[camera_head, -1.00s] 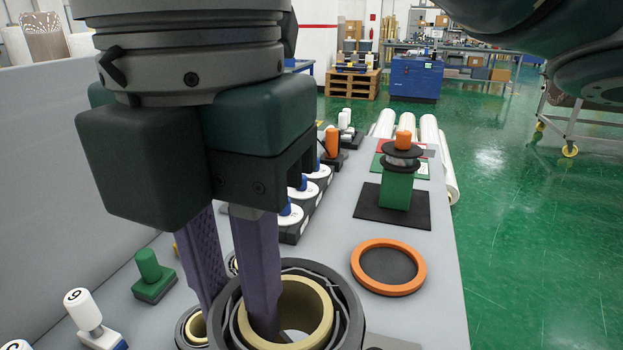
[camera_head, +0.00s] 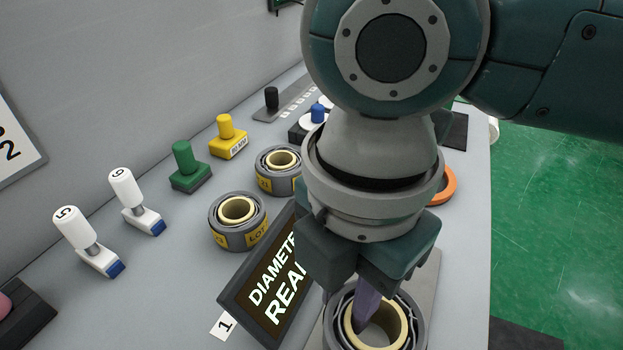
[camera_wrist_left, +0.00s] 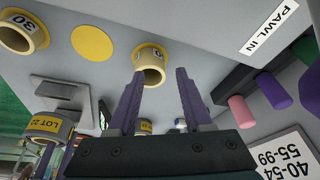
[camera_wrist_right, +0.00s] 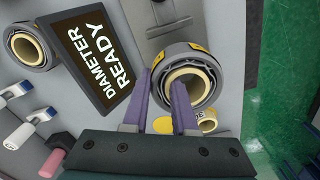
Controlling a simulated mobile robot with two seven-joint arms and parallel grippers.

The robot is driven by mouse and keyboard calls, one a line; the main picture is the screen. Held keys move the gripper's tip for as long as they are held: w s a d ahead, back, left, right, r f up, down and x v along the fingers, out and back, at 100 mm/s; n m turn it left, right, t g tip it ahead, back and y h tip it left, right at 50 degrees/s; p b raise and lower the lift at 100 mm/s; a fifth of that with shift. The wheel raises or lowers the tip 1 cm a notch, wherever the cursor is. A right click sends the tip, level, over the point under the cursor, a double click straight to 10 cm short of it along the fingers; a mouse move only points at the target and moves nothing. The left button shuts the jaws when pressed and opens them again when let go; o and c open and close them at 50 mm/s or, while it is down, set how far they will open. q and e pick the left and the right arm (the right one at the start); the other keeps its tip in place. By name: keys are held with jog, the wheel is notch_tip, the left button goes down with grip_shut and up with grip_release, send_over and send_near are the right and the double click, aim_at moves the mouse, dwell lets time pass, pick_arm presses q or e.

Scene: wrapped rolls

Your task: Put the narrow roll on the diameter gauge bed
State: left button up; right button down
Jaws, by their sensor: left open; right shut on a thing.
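A grey-wrapped roll with a pale yellow core (camera_head: 404,322) is at the bottom of the head view; it also shows in the right wrist view (camera_wrist_right: 218,74). I take it as the narrow roll. My right gripper (camera_wrist_right: 168,88) is shut on its wall, one finger inside the core. The grey plate of the diameter gauge bed (camera_wrist_right: 148,18) lies beside and partly under the roll in view; I cannot tell whether the roll touches it. A dark sign reading DIAMETER READY (camera_head: 270,285) stands beside it. My left gripper (camera_wrist_left: 155,75) is open and empty, seen only in its wrist view.
Two other rolls stand left of my right arm, one near (camera_head: 230,238) and one farther (camera_head: 272,186). Green (camera_head: 190,172) and yellow (camera_head: 228,143) handled blocks and two white-handled stamps (camera_head: 128,190) line the wall side. The table's right edge borders green floor.

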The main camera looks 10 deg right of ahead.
aim_at(343, 325)
pick_arm(q)
jog(key=shift+a+f+b, duration=0.15)
jog(key=shift+f+b, duration=0.35)
jog(key=shift+f, duration=0.05)
pick_arm(e)
jog(key=shift+f, duration=2.65)
jog(key=shift+f, duration=0.1)
jog(key=c, duration=0.7)
grip_release()
